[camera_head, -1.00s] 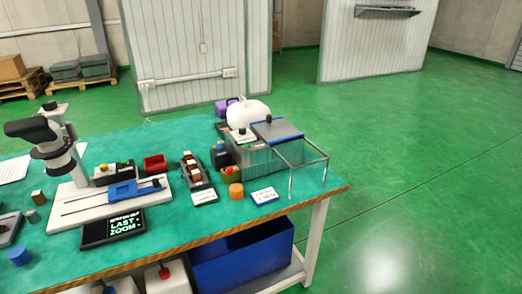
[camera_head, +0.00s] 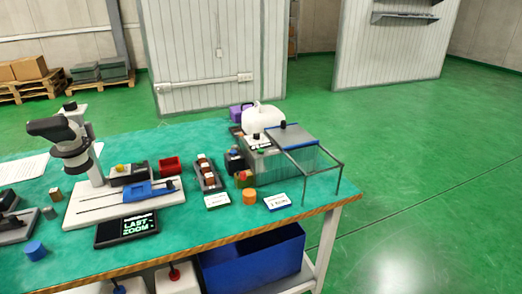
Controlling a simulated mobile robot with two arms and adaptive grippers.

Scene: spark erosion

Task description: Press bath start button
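The bath unit (camera_head: 288,160) stands at the right end of the green-topped table. It is a clear-sided tank with a grey, blue-edged lid (camera_head: 290,136) and an open wire frame on its right. A small green button-like spot (camera_head: 261,151) shows on the grey top of the unit, with a black knob (camera_head: 256,136) behind it. A white rounded container (camera_head: 264,117) stands behind the unit. Which control is the bath start button is too small to tell. Neither of my grippers is in view.
A microscope (camera_head: 76,148) on a white base stands at the left of the table, with a dark display (camera_head: 126,229) in front. A rack of brown blocks (camera_head: 207,173), an orange cylinder (camera_head: 250,196) and cards lie before the bath. Green floor right of the table is free.

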